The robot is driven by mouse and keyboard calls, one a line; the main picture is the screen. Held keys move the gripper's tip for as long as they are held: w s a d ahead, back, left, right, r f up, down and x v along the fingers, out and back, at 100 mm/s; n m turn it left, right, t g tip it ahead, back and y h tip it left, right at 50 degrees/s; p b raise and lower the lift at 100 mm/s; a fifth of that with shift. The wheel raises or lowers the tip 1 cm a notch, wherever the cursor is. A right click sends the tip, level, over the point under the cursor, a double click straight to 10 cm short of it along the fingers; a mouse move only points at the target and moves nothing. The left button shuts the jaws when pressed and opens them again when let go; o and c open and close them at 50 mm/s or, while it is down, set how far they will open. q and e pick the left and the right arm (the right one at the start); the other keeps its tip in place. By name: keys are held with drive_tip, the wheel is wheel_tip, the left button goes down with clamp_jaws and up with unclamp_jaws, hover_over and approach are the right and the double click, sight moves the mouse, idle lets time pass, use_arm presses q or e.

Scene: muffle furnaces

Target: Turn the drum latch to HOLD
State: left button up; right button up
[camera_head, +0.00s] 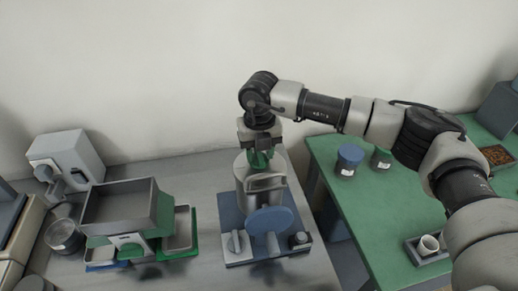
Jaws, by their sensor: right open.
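A grey metal drum (262,199) stands upright on a blue base plate (229,209) with a light front edge. A blue disc (270,220) is at the front of the drum. A light grey knob (235,243) sits at the base's left front and a small dark knob (299,240) at its right front. I cannot tell which part is the drum latch, and no HOLD mark is readable. My right gripper (261,161), with green fingers, points down at the drum's top. It is open. Whether its fingers touch anything there is unclear. My left gripper is out of view.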

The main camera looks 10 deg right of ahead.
drive_tip(key=shift+c, duration=1.3)
clamp_jaws()
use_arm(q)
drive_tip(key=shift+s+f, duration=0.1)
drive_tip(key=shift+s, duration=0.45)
